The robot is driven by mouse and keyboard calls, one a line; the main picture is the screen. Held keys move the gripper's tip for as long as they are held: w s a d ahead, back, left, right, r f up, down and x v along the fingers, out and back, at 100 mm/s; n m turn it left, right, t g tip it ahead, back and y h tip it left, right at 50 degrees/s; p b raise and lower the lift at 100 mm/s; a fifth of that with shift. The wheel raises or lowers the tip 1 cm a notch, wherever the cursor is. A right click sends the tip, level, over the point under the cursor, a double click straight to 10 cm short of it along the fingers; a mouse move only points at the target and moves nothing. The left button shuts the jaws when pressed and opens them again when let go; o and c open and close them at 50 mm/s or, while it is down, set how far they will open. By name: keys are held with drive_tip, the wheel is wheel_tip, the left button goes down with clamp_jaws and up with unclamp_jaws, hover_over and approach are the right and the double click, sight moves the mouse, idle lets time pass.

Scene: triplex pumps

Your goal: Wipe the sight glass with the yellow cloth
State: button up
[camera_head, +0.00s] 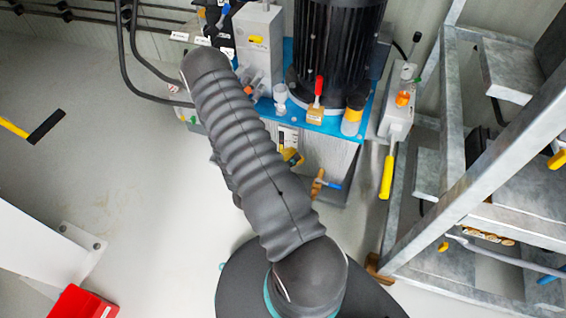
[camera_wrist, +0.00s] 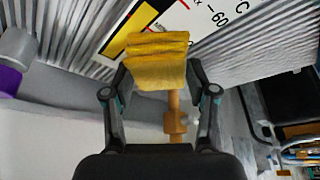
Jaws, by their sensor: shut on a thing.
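The yellow cloth (camera_wrist: 158,62) is folded and pinched between the fingertips of my gripper (camera_wrist: 160,78) in the wrist view. It also shows as a small yellow patch (camera_head: 292,157) in the head view, beside my arm. The sight glass (camera_wrist: 212,18) is a white plate with a black edge, a yellow strip and scale marks, including "60" and "C". The cloth overlaps its lower part in the wrist view. I cannot tell whether they touch. In the head view the sight glass (camera_head: 287,136) is a small white upright panel on the tank front, just above the cloth.
A brass valve fitting (camera_wrist: 175,120) sits just below the cloth; a valve with a blue handle (camera_head: 329,185) shows low on the tank. A black motor (camera_head: 336,45) stands above. A grey metal rack (camera_head: 470,190) is at the right. Open floor (camera_head: 110,150) lies left.

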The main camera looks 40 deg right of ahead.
drive_tip(key=shift+w, duration=0.1)
drive_tip(key=shift+w+a, duration=0.35)
drive_tip(key=shift+w, duration=0.45)
drive_tip(key=shift+w+a+r, duration=0.1)
drive_tip(key=shift+w+a, duration=0.15)
drive_tip(key=shift+w, duration=0.3)
drive_tip(key=shift+w+a, duration=0.25)
drive_tip(key=shift+w, duration=0.3)
drive_tip(key=shift+c, duration=1)
drive_tip(key=shift+a, duration=0.1)
drive_tip(key=s+a, duration=0.3)
drive_tip(key=a, duration=0.2)
drive_tip(key=shift+s, duration=0.2)
drive_tip(key=a, duration=0.1)
drive_tip(key=s+a, duration=0.1)
drive_tip(key=shift+s+a, duration=0.25)
drive_tip(key=shift+a, duration=0.05)
